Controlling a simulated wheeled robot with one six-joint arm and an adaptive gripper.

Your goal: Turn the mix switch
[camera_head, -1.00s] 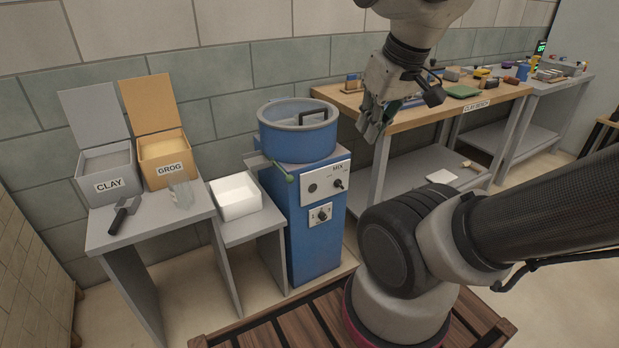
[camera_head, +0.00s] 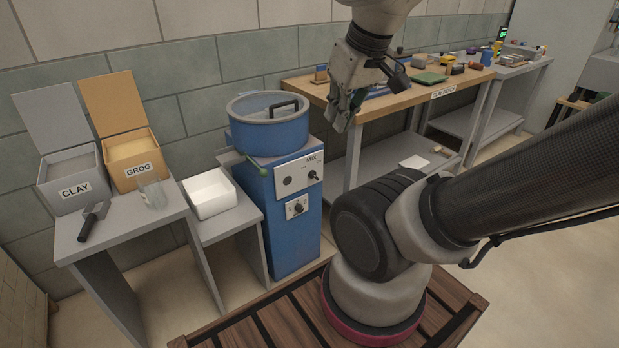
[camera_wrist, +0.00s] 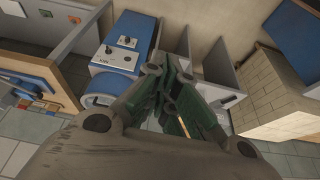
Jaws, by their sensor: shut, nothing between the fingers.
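The blue mixer (camera_head: 292,235) stands against the wall and has a round blue tub (camera_head: 268,132) with a dark handle on top. Its upper white panel carries the MIX label and the mix switch (camera_head: 313,175), a small dark lever at the panel's right. A lower panel holds a dark knob (camera_head: 298,208). My gripper (camera_head: 343,118) is shut and empty, pointing down, above and to the right of the panels and apart from them. In the wrist view the mixer (camera_wrist: 134,25) shows upside down, left of my gripper (camera_wrist: 165,62); the MIX panel (camera_wrist: 115,58) is visible.
Left of the mixer are a white tray (camera_head: 209,196), a glass jar (camera_head: 152,192), a trowel (camera_head: 93,222), and open CLAY (camera_head: 70,186) and GROG (camera_head: 135,160) boxes. The clay bench (camera_head: 465,82) stands right, behind my gripper. A wooden slatted platform (camera_head: 250,338) lies in front.

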